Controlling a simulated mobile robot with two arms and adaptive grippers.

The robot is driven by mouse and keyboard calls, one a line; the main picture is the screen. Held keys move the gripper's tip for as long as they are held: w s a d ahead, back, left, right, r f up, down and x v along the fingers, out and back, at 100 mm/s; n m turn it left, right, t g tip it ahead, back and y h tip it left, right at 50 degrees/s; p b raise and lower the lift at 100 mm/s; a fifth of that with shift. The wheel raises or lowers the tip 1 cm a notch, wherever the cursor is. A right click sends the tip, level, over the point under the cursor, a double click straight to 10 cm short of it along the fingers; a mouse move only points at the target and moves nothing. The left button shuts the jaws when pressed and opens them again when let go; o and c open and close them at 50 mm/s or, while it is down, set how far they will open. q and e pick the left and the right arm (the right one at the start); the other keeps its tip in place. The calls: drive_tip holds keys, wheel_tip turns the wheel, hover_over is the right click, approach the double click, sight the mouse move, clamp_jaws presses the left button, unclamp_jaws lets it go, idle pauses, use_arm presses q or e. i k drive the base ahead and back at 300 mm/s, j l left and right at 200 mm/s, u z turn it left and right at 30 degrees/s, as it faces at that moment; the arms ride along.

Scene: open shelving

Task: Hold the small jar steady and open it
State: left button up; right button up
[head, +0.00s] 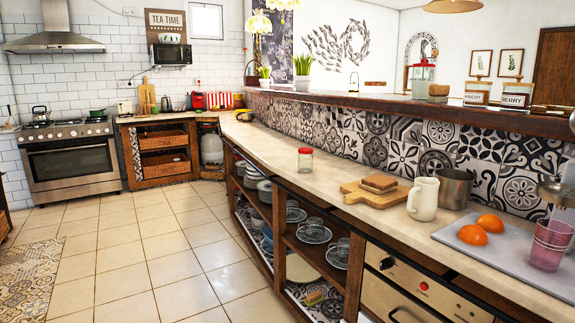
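A small glass jar (305,161) with a red lid stands upright on the pale countertop (322,182), left of the cutting board and near the tiled back wall. The lid is on the jar. Nothing touches the jar. Neither my left nor my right gripper shows in the head view.
A cutting board (375,194) with brown slices on it, a cream jug (424,199) and a metal pot (455,188) stand to the right of the jar. A grey tray (480,254) holds two oranges (473,234). The counter left of the jar is clear.

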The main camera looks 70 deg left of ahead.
sight(305, 163)
drive_tip(key=u, duration=2.05)
